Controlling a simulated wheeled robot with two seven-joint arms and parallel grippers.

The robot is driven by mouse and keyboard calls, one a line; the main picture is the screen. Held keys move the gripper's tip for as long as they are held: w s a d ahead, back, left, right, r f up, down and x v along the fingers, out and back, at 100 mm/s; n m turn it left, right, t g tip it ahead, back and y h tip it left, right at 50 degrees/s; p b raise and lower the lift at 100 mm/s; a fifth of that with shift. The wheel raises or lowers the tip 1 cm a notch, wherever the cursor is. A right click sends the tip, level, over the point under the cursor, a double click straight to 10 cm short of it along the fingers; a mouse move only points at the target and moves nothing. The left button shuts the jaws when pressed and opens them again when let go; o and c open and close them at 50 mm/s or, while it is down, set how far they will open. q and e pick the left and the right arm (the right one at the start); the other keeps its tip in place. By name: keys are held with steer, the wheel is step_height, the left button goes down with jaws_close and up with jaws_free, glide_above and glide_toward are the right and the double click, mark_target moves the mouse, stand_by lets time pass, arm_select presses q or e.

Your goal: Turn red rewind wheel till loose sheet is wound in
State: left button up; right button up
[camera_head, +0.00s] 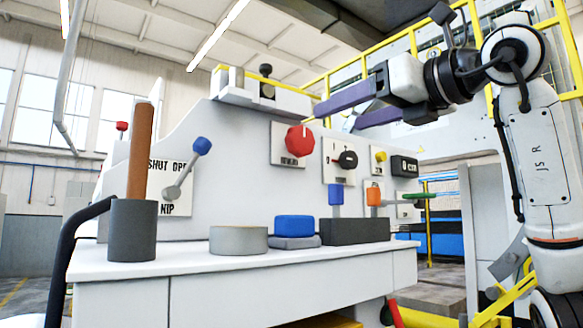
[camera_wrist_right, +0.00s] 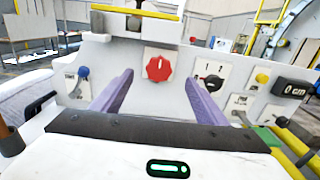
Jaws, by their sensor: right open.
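The red wheel (camera_head: 299,140), a lobed knob with a white mark, sits on a pale plate on the upright white panel; the label below it is too small to read. It also shows near the middle of the right wrist view (camera_wrist_right: 159,68). My right gripper (camera_head: 338,117) is open and empty, its two purple fingers pointing at the panel. In the right wrist view the fingers (camera_wrist_right: 159,78) lie either side of the wheel's picture position, apparently short of it. My left gripper is not in view. I cannot make out a loose sheet.
A black selector knob (camera_head: 347,159), yellow button (camera_head: 380,156) and black display (camera_head: 404,166) are right of the wheel. A blue-tipped lever (camera_head: 201,147) is left. The white bench (camera_head: 180,262) holds a grey cup (camera_head: 132,230) with a brown rod, a grey disc (camera_head: 238,240) and a blue block (camera_head: 294,226).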

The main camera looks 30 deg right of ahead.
mark_target(304, 140)
steer(key=w, duration=0.3)
steer(key=w+f, duration=0.1)
steer(key=w, duration=0.2)
steer(key=w+a+p, duration=0.1)
steer(key=w, duration=0.3)
steer(key=shift+f, duration=0.3)
steer(key=shift+w, duration=0.65)
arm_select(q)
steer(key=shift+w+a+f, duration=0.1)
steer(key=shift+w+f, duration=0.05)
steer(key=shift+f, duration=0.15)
arm_select(e)
steer(key=shift+f, duration=0.1)
steer(key=c, duration=1.1)
steer(key=shift+o, duration=0.2)
steer(key=shift+m, duration=0.3)
